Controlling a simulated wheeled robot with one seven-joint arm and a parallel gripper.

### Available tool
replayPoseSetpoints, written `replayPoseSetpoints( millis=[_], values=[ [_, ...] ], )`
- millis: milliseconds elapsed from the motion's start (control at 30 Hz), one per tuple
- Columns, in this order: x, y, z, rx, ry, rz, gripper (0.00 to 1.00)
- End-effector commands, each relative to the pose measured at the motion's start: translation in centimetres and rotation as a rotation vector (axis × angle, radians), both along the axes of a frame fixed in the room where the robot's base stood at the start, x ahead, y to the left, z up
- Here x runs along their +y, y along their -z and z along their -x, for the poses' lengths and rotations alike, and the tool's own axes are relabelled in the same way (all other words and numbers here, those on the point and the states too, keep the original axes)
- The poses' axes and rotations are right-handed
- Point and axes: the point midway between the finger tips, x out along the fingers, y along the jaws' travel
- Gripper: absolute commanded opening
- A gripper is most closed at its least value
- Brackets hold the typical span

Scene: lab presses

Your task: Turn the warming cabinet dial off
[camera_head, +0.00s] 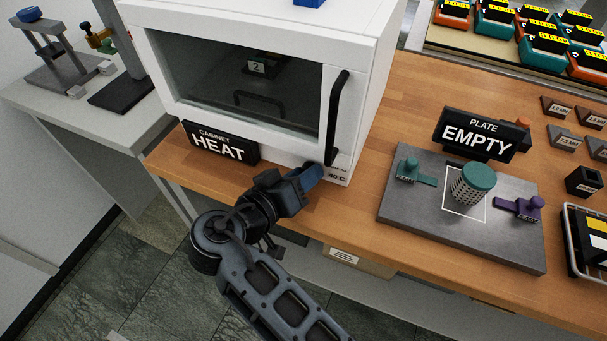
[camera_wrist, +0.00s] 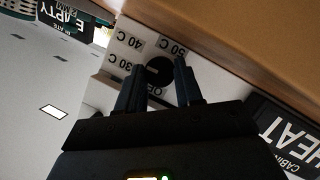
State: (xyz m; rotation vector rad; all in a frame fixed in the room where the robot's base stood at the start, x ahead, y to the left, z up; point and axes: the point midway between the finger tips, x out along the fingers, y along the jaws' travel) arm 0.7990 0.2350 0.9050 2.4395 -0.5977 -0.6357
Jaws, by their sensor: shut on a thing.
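The warming cabinet (camera_head: 260,80) is a white box with a dark glass door and a black handle, standing on the wooden bench. Its dial (camera_wrist: 158,68) is a black round knob on a white panel, with OFF, 30 C, 40 C and 50 C printed around it. A small pale mark shows on the knob; I cannot tell surely which label it points to. My gripper (camera_head: 312,174) is at the cabinet's lower right front, shut on the dial, with one finger on each side of it in the wrist view (camera_wrist: 160,72). The gripper hides the dial in the head view.
A sign reading CABINET HEAT (camera_head: 220,143) stands on the bench just left of my gripper. To the right are a grey plate (camera_head: 400,205) with a green-capped cylinder (camera_head: 474,184) and a PLATE EMPTY sign (camera_head: 478,135). The floor in front of the bench is clear.

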Motion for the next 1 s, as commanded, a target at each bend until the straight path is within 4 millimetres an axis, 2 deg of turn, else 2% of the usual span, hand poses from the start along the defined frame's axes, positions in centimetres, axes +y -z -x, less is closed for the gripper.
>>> replayPoseSetpoints(
  millis=[333, 867, 900, 1000],
  values=[
    [0.11, 0.17, 0.02, 0.048, -0.001, 0.132, 0.05],
    [0.12, 0.18, 0.0, 0.058, -0.001, 0.153, 0.05],
    [0.12, 0.18, 0.0, 0.057, -0.002, 0.154, 0.37],
    [0.13, 0.17, -0.01, 0.057, -0.002, 0.154, 0.46]
  ],
)
